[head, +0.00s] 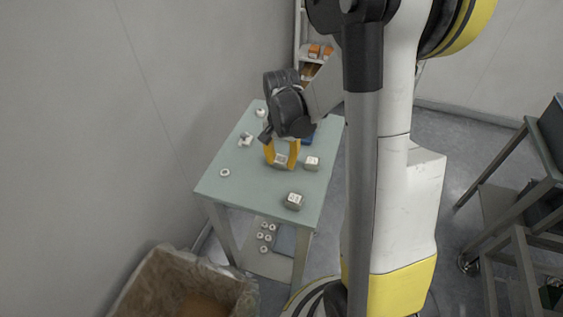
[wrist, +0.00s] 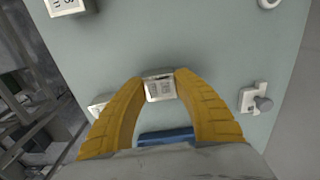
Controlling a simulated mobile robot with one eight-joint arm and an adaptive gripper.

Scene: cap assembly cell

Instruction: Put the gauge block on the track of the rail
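A small grey block with a pale printed label, apparently the gauge block (wrist: 160,88), sits between my gripper's yellow fingertips. It also shows in the head view (head: 280,159). My gripper (wrist: 160,79) points down at the table, and its fingertips appear to press on both sides of the block. I cannot tell whether the block rests on the table or is slightly raised. A blue piece (wrist: 165,137) shows under my palm, partly hidden; its top is also seen in the head view (head: 308,134). I cannot clearly pick out the rail or its track.
Two similar labelled blocks stand on the pale green table (head: 228,187): one at the front (head: 293,201), one right of my gripper (head: 312,163). A metal fitting with a knob (wrist: 250,99) and a white ring (head: 225,172) lie left. A lined bin (head: 180,285) stands below.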

